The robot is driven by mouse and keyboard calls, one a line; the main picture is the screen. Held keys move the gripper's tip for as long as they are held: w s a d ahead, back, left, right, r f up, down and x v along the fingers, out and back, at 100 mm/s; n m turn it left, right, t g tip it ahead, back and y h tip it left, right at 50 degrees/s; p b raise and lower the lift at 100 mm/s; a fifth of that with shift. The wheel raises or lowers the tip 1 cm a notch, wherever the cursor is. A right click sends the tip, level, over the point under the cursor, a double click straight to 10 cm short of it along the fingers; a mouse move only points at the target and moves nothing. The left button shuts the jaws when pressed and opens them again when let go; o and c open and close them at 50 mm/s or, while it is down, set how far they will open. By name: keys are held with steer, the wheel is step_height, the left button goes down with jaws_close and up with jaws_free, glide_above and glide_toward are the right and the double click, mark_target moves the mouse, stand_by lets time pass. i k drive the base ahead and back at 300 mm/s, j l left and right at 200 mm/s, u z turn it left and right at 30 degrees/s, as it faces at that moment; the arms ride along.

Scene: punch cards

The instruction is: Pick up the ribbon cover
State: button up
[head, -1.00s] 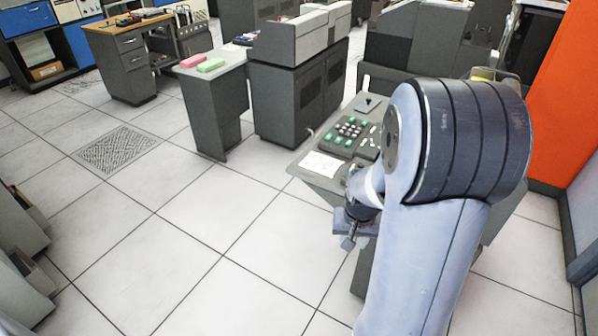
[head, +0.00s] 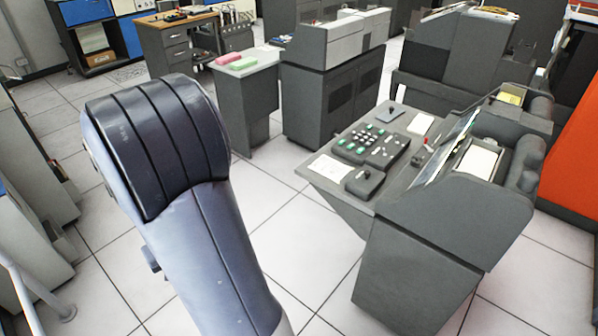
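I cannot tell for sure which part is the ribbon cover. A grey card punch machine (head: 420,265) stands right of centre in the head view. Its desk holds a dark keyboard (head: 372,146), a small dark block with a round knob (head: 364,182) and a flat grey plate (head: 391,116) at the far left edge. My arm rises at the left, well apart from the machine. My gripper is almost wholly hidden behind the arm; only a small dark piece, perhaps part of it, shows at the arm's left edge. Its fingers cannot be seen.
White cards (head: 328,168) lie on the desk's near left corner. A grey table (head: 262,64) with pink and green card stacks stands behind, beside a larger grey machine (head: 330,95). Grey cabinets (head: 30,165) line the left.

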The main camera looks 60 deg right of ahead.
mark_target(366, 182)
steer(key=i+l+u, duration=0.1)
steer(key=u, duration=0.25)
steer(key=l+u, duration=0.4)
steer(key=l+z, duration=0.3)
steer(key=z, duration=0.15)
steer(key=l+z, duration=0.25)
steer(key=z, duration=0.25)
steer(key=l+z, duration=0.1)
steer(key=z, duration=0.3)
steer(key=l+z, duration=0.1)
steer(key=z, duration=0.3)
steer(key=i+l+z, duration=0.1)
steer(key=z, duration=0.75)
steer(key=i+l+z, duration=0.1)
steer(key=z, duration=0.3)
